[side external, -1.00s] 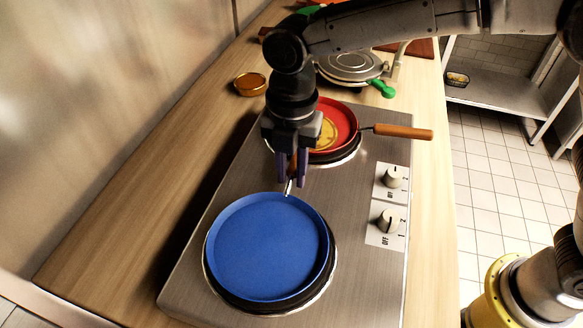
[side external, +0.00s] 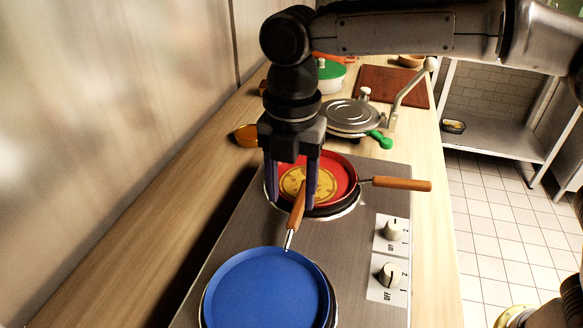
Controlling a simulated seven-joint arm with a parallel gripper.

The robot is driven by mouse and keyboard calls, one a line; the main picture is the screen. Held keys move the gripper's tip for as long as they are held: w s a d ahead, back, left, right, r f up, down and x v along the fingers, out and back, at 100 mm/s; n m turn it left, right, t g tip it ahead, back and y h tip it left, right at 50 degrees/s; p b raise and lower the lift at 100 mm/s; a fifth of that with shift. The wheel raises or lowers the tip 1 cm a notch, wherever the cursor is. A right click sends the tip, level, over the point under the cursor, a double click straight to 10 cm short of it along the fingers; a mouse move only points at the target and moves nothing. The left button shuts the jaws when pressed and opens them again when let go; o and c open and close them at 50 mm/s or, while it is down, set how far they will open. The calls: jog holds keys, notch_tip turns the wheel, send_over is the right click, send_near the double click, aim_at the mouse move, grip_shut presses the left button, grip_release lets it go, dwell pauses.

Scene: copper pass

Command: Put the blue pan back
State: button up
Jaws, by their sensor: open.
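The blue pan (side external: 266,292) sits on the near burner of the steel cooktop (side external: 262,227). Its wooden handle (side external: 297,208) points away from the camera, toward the far burner. My gripper (side external: 292,200) is open and points down, with its two purple fingers on either side of the handle in the picture. I cannot tell whether the fingers touch the handle or are level with it. The pan's near edge is cut off by the frame.
A red pan (side external: 340,168) holding a yellow round food (side external: 320,182) sits on the far burner, close behind my gripper. Its handle (side external: 401,184) points right. Two knobs (side external: 391,275) are at the right.

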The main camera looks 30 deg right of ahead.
notch_tip(320, 180, up, 4)
jog(key=shift+r, duration=0.1)
jog(key=s+d+r+m+t, duration=0.15)
jog(key=s+d+m, duration=0.25)
jog(key=d+m, duration=0.45)
jog(key=s+d+r+m+t, duration=0.1)
jog(key=s+d+r+m, duration=0.3)
jog(key=d, duration=0.7)
jog(key=s+d+f+m+t, duration=0.3)
jog(key=s+d+f+m, duration=0.7)
jog(key=s+m, duration=0.2)
jog(key=shift+d+f+m, duration=0.25)
jog(key=shift+f+m, duration=0.05)
jog(key=shift+m, duration=0.85)
